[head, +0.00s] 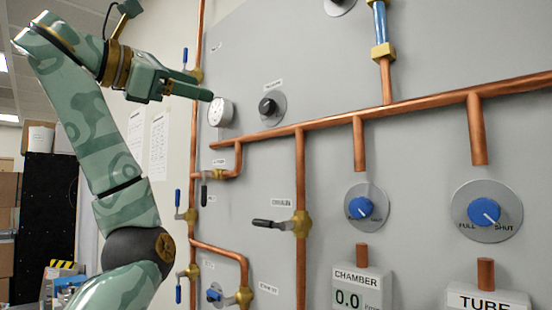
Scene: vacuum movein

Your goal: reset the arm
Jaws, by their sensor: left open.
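My left arm (95,130) rises from the lower left in green camouflage colours and bends at the top toward the panel. My left gripper (190,86) is open and empty. Its fingers point right, in front of the vertical copper pipe and just left of a round white gauge (221,112). I cannot tell whether it touches anything. My right gripper does not show.
A grey panel (430,60) carries copper pipes (420,110), a black-handled valve (284,224), blue-handled valves (188,214), blue knobs (360,207) and a chamber readout showing 0.0 (362,288). Boxes (38,138) and a black cabinet (50,205) stand at the left.

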